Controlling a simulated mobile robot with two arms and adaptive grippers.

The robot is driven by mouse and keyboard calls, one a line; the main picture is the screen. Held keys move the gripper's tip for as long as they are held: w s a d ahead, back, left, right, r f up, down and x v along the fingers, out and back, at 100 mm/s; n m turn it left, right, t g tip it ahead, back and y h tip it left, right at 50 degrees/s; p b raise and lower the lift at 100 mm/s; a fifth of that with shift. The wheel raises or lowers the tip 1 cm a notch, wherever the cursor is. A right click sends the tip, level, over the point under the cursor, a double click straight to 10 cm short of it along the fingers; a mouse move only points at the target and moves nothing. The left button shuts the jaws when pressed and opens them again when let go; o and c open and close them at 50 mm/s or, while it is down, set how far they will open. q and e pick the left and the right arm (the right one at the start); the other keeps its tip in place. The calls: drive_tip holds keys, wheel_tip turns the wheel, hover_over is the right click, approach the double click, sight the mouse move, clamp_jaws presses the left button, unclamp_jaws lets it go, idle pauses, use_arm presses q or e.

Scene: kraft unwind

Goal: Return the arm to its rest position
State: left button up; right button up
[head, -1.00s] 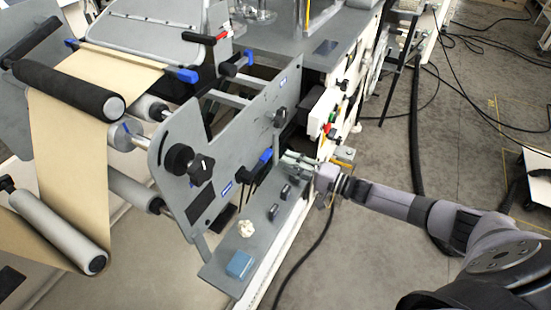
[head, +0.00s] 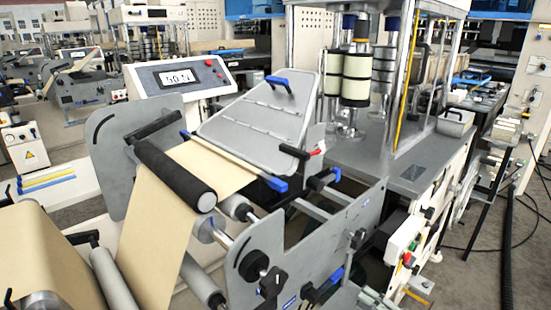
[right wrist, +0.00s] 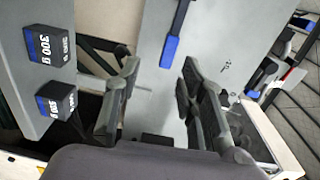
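A grey panel with a blue-ended lever (right wrist: 171,50) lies beyond the fingers. The rest of my right arm is out of the head view. My left gripper is in neither view.
Two dark weight blocks with blue-and-white labels (right wrist: 48,47) (right wrist: 57,100) sit left of the fingers in the wrist view. The kraft web (head: 160,225) runs over a black roller (head: 175,173).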

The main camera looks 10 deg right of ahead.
drive_tip(key=s+a+f+n+g+h, duration=0.1)
drive_tip(key=s+a, duration=0.1)
drive_tip(key=a, duration=0.3)
drive_tip(key=s+a+f+n+h, duration=0.2)
drive_tip(key=a, duration=0.3)
drive_tip(key=s+a+f+n+g+h, duration=0.1)
drive_tip(key=s+a+f+n, duration=0.1)
drive_tip(key=a, duration=0.3)
drive_tip(key=shift+s+a+f+g+h, duration=0.1)
drive_tip(key=shift+s+a+g+h, duration=0.25)
drive_tip(key=shift+s, duration=0.25)
drive_tip(key=s+d+r+n+g+h, duration=0.2)
drive_tip(key=s+d+n+g+h, duration=0.15)
drive_tip(key=s, duration=0.75)
drive_tip(key=s+d+r+n+g+h, duration=0.2)
drive_tip(key=s+d+n+g, duration=0.15)
drive_tip(key=s, duration=0.75)
wheel_tip(320, 180, down, 27)
drive_tip(key=s+g, duration=0.2)
drive_tip(key=s+d+f+g, duration=0.1)
drive_tip(key=s+d+f, duration=0.1)
drive_tip(key=s+f, duration=1.3)
drive_tip(key=shift+s+n+p, duration=0.3)
drive_tip(key=shift+s, duration=0.2)
drive_tip(key=shift+d, duration=0.1)
